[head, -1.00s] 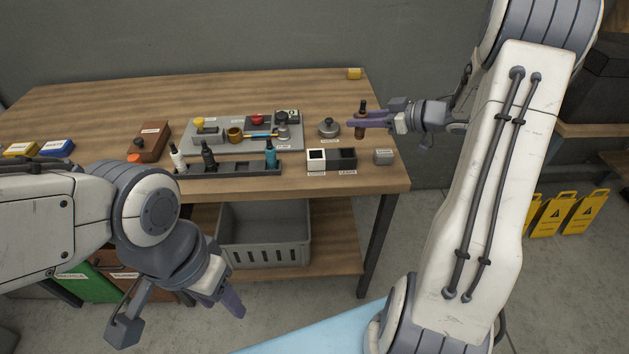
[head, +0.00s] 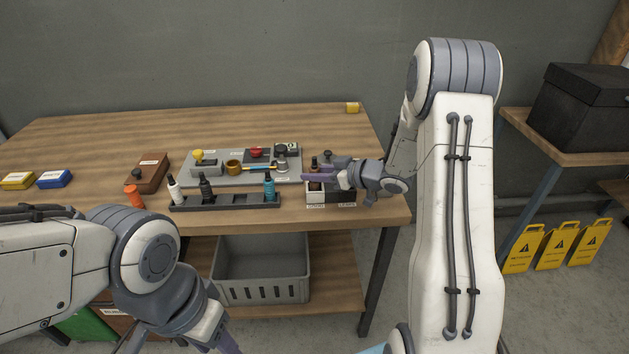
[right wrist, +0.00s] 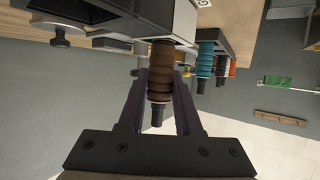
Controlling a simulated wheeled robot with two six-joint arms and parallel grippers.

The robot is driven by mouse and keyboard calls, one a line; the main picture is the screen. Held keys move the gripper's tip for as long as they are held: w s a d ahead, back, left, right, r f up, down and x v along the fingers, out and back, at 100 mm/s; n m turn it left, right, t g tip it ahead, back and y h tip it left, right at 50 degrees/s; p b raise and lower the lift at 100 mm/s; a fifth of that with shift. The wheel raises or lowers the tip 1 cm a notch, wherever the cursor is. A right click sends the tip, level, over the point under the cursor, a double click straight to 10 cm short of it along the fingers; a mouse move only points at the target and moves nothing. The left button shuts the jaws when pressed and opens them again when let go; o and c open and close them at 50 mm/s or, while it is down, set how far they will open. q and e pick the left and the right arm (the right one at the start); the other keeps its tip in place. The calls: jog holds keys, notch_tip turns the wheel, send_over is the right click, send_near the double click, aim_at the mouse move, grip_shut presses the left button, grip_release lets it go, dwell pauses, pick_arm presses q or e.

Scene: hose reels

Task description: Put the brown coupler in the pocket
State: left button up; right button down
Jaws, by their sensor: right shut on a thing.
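The brown coupler (head: 314,187) is upright between the fingers of my right gripper (head: 313,177), which is shut on it. It stands over the white-rimmed pocket (head: 315,198) at the table's front right. In the right wrist view the brown coupler (right wrist: 161,70) shows between the fingers (right wrist: 160,85), with its far end against the white pocket box (right wrist: 125,45). I cannot tell how far its end is inside. A dark pocket (head: 346,196) adjoins on the right, partly hidden by the gripper. My left gripper (head: 228,343) is cut off at the bottom edge.
A dark rack (head: 225,201) with white, black and teal couplers is left of the pocket. Behind it a grey board (head: 220,178) carries several small items. An orange piece (head: 135,196) and a brown box (head: 150,172) are farther left.

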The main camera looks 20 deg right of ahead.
jog(key=shift+f, duration=1.2)
jog(key=shift+f, duration=0.1)
jog(key=c, duration=0.6)
grip_release()
